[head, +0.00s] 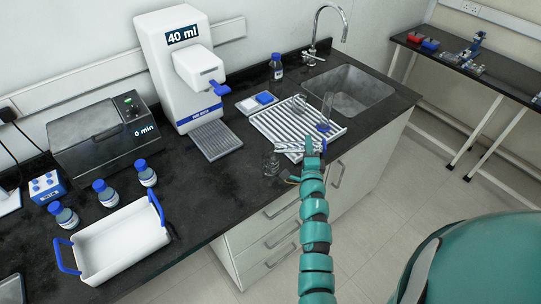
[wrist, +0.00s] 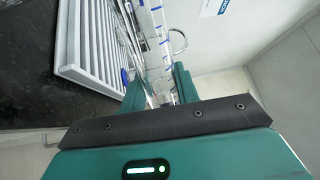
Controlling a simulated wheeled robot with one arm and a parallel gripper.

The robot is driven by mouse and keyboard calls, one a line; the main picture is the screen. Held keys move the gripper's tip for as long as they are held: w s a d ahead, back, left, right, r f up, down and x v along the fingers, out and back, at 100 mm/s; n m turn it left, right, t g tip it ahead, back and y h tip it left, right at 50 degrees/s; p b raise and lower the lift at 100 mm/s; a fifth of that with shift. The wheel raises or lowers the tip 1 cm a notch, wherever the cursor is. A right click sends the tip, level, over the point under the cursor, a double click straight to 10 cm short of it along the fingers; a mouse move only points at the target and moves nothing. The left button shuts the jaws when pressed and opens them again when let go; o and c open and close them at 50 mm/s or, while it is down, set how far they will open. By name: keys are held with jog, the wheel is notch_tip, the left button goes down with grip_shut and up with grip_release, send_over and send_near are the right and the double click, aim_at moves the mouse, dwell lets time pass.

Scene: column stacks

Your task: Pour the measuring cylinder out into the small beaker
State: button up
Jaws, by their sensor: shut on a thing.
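My gripper (head: 309,150) is shut on a clear measuring cylinder (head: 289,147) near the front edge of the bench. The cylinder lies tipped almost level, its open end pointing left. In the wrist view the cylinder (wrist: 160,38), with blue marks, runs up from between my fingers (wrist: 160,92). A small clear beaker (head: 271,164) stands on the bench just below and left of the cylinder's open end. I cannot tell whether liquid is in either one or flowing between them.
A white drying rack (head: 265,122) lies behind my gripper, with a tall clear glass vessel (head: 328,106) on it. The sink (head: 352,92) is to the right. A dispenser (head: 180,70) reading 40 ml, a white tray (head: 120,245) and several blue-capped bottles are left.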

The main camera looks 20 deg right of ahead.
jog(key=shift+r+n+p, duration=0.4)
jog(key=shift+r+n, duration=0.2)
jog(key=shift+n, duration=0.1)
